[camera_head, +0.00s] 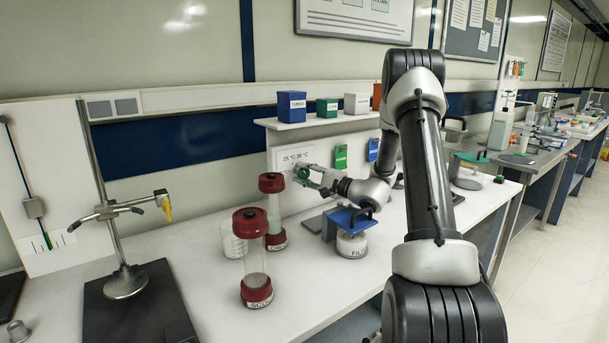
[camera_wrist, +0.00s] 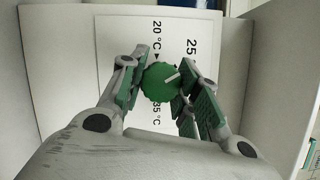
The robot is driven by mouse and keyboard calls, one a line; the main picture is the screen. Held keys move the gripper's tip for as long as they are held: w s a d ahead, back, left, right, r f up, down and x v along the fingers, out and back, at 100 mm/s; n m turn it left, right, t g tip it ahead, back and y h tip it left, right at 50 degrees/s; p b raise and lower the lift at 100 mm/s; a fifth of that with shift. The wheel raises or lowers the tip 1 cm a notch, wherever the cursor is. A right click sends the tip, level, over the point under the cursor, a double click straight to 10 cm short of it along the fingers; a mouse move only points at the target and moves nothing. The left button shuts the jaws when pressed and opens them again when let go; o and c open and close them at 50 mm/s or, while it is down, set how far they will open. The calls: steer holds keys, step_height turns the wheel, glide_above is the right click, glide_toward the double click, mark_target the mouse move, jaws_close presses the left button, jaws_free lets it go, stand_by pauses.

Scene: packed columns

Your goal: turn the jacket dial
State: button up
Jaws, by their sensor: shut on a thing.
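The jacket dial is a round green knob (camera_wrist: 161,82) with a white pointer mark, on a white panel (camera_wrist: 112,60) printed with 20 °C, 25 and 35 °C. In the wrist view the pointer is aimed toward the upper right, near the side of the 25 label. My gripper (camera_wrist: 158,92) has its green-padded fingers on both sides of the knob and is shut on it. In the head view the green dial (camera_head: 304,173) shows between the fingers of my gripper (camera_head: 308,176), in front of the upright panel. The rest of the label beside 25 is partly hidden by a finger.
Two red-capped columns (camera_head: 254,258) (camera_head: 272,212) stand on the white bench left of my gripper, with a white beaker (camera_head: 231,241) behind. A blue-topped jar (camera_head: 351,244) stands below my arm. A shelf (camera_head: 330,121) with small boxes is above. A clamp stand (camera_head: 125,281) is at left.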

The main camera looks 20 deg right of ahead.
steer(key=o, duration=1)
steer(key=shift+d, duration=0.1)
steer(key=v, duration=0.7)
steer(key=shift+s, duration=0.2)
steer(key=shift+d, duration=0.15)
